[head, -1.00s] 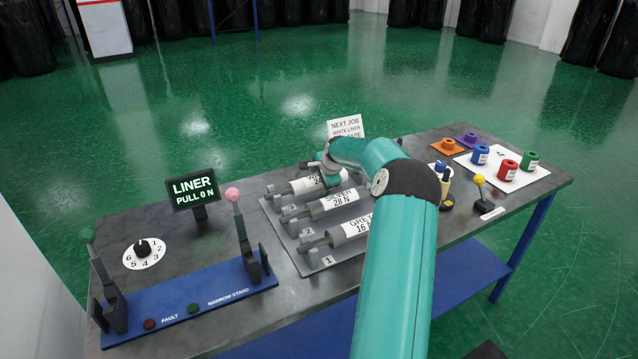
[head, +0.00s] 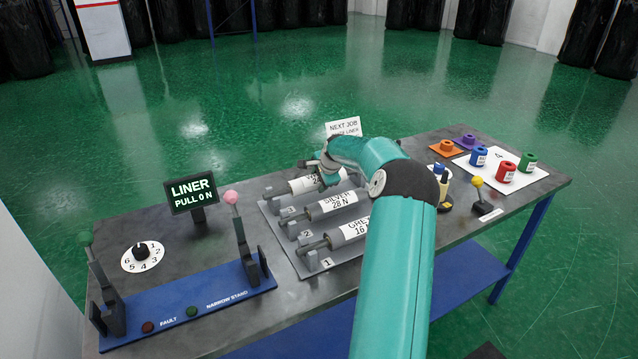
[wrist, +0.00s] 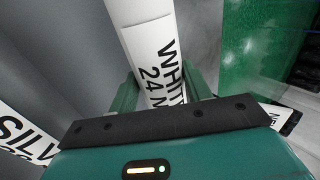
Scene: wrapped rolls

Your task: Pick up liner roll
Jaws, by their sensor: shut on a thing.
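The white roll (head: 303,185), with a white label, is at the back of the roll rack (head: 292,256). In the wrist view the white roll (wrist: 137,12) runs between the green fingers, its label reading "WHIT" and "24 N". My gripper (wrist: 160,92) is shut around the labelled part of the roll. In the head view my gripper (head: 327,174) is partly hidden behind my teal arm. I cannot tell whether the roll is clear of its rack supports. The silver roll (head: 326,208) and grey roll (head: 345,236) lie in front of it on the rack.
A "LINER PULL 0 N" display (head: 191,194) stands left of the rack. A blue narrow stand (head: 190,310) with two uprights is at the front left. A job sign (head: 344,128) stands behind the rack.

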